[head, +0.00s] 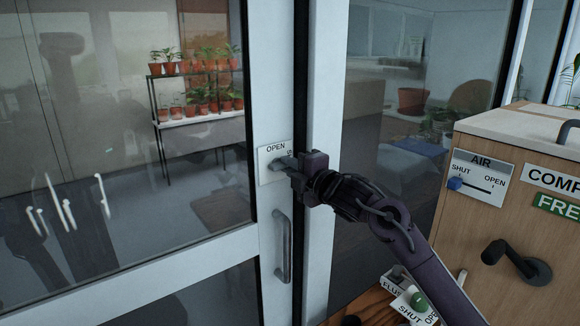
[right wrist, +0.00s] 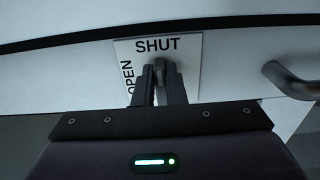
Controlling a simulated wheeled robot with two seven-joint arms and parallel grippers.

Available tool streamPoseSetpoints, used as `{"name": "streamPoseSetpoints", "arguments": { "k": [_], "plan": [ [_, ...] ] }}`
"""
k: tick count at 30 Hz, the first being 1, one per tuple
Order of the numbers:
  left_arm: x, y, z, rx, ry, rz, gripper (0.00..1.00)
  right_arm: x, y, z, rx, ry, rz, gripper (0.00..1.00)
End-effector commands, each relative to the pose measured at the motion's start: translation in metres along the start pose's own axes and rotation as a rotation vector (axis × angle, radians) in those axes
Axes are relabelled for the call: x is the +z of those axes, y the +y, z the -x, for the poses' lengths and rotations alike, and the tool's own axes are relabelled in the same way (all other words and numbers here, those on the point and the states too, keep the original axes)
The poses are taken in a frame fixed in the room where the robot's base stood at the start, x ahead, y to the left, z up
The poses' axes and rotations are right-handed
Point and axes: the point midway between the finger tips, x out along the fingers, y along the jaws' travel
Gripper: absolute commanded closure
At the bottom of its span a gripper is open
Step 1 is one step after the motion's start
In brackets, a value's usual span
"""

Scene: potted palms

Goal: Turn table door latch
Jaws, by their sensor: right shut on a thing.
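The door latch is a small grey turning piece on a white plate (head: 274,161) on the white frame of a glass door. The plate reads OPEN at its top in the head view, with the other word mostly covered. In the right wrist view the plate (right wrist: 190,48) shows SHUT at the top and OPEN along its left side. My right gripper (head: 279,163) reaches the plate from the right and is shut on the latch, which shows between the fingertips in the right wrist view (right wrist: 160,66). The fingers hide part of the latch. My left gripper is not in view.
A grey pull handle (head: 283,246) is on the door below the plate. At right stands a wooden cabinet (head: 470,225) with an AIR slider (head: 479,184) and a black crank (head: 518,262). A green knob (head: 418,301) is below. Potted plants (head: 200,95) stand behind the glass.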

Motion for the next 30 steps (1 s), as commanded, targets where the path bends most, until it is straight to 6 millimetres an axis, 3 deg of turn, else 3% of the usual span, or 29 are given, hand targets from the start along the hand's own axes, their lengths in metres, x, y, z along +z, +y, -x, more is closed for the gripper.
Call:
{"name": "streamPoseSetpoints", "arguments": {
  "k": [13, 14, 18, 30],
  "plan": [
    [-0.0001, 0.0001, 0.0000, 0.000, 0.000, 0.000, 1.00, 0.0009, -0.0014, 0.0000, -0.002, -0.002, -0.013, 1.00],
    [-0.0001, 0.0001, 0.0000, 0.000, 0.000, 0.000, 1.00, 0.0008, -0.0014, 0.0000, -0.002, -0.002, -0.013, 0.87],
    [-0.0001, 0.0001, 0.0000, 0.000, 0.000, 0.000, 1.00, 0.0006, -0.0012, 0.0000, -0.002, -0.002, -0.012, 0.68],
    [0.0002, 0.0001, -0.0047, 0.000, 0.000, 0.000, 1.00, 0.0007, -0.0023, 0.0078, 0.001, -0.001, -0.010, 0.67]
  ]
}}
